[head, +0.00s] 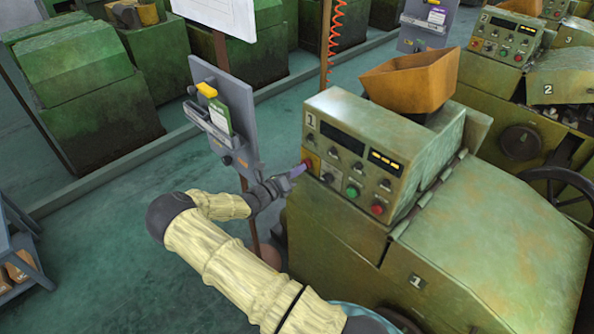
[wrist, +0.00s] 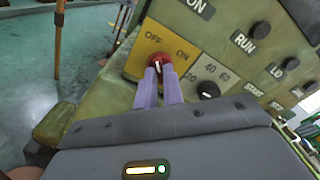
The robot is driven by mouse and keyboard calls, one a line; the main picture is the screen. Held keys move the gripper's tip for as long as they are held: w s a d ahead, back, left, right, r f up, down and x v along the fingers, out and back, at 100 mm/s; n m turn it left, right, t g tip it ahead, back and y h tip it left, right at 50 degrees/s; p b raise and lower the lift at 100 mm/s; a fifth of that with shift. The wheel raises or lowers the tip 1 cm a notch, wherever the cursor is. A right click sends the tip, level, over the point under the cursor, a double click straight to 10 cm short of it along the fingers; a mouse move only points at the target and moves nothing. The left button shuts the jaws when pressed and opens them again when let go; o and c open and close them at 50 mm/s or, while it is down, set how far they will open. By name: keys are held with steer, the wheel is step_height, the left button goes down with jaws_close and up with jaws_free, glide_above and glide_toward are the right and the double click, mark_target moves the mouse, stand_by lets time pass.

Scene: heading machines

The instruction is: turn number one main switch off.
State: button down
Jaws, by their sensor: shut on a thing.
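The number one machine (head: 480,250) is green and worn, with a "1" on its panel and on its front. Its main switch is a red rotary knob on a yellow plate (head: 310,163), at the panel's left end. In the wrist view the red knob (wrist: 159,66) sits on the yellow plate (wrist: 146,47) marked OFF at left and ON at right. My gripper (head: 301,169) reaches the knob from the left; its two purple fingers (wrist: 159,80) are shut on the knob, one on each side. The knob's white mark shows between the fingertips, roughly upright in the picture. The fingers hide the knob's lower part.
Right of the switch are a black dial (wrist: 208,90), black knobs, a green button (head: 352,191) and a red button (head: 378,209). A grey board on a post (head: 226,120) stands close behind my wrist. An orange hopper (head: 410,80) tops the machine. Open floor lies to the left.

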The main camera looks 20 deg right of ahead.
steer(key=shift+w+n, duration=0.1)
steer(key=shift+n, duration=0.2)
steer(key=c, duration=1.5)
jaws_free()
steer(key=b+v, duration=0.5)
steer(key=v, duration=1.2)
steer(key=shift+a+b, duration=0.2)
steer(key=shift+b, duration=0.15)
